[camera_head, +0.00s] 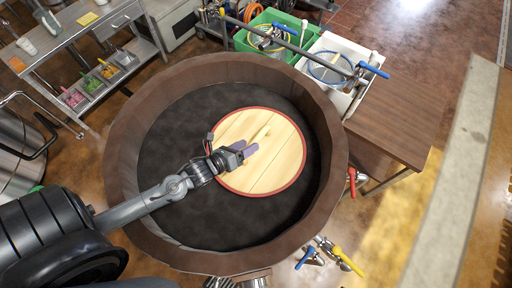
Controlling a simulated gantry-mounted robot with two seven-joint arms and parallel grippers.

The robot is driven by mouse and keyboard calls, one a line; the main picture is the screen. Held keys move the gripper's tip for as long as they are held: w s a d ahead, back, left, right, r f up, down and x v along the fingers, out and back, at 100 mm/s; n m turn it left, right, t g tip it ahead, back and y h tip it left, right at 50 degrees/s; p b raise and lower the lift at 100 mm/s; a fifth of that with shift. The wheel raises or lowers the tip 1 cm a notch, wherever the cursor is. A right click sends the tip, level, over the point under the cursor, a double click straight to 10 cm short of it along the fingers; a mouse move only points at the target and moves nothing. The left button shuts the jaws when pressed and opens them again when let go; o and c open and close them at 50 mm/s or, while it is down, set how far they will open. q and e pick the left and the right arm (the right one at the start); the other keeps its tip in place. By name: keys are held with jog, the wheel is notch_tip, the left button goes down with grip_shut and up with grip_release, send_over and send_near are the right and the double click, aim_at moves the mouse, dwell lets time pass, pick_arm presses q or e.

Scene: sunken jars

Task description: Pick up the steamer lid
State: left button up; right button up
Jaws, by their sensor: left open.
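The steamer lid (272,172) is a round, light wooden disc with a red rim and a small raised handle (262,132) on its top. It lies inside a large round brown vat (126,170) with a dark floor. My left gripper (252,148) reaches in from the left over the lid's left part, and its purple fingertips point towards the handle. It is open, and no object shows between its fingers. I cannot tell whether the fingertips touch the lid. My right gripper is not in view.
The vat's thick raised wall surrounds the lid. A brown wooden table (400,126), a green bin (285,22) and a white bin (330,45) stand at the back right. A metal worktable (75,38) is at the back left. Dark vat floor (180,130) is bare left of the lid.

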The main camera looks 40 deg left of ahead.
aim_at(251, 143)
pick_arm(q)
jog(key=shift+x, duration=1.55)
jog(key=shift+a, duration=0.1)
grip_shut()
jog(key=shift+w+r, duration=0.1)
jog(key=shift+r, duration=0.1)
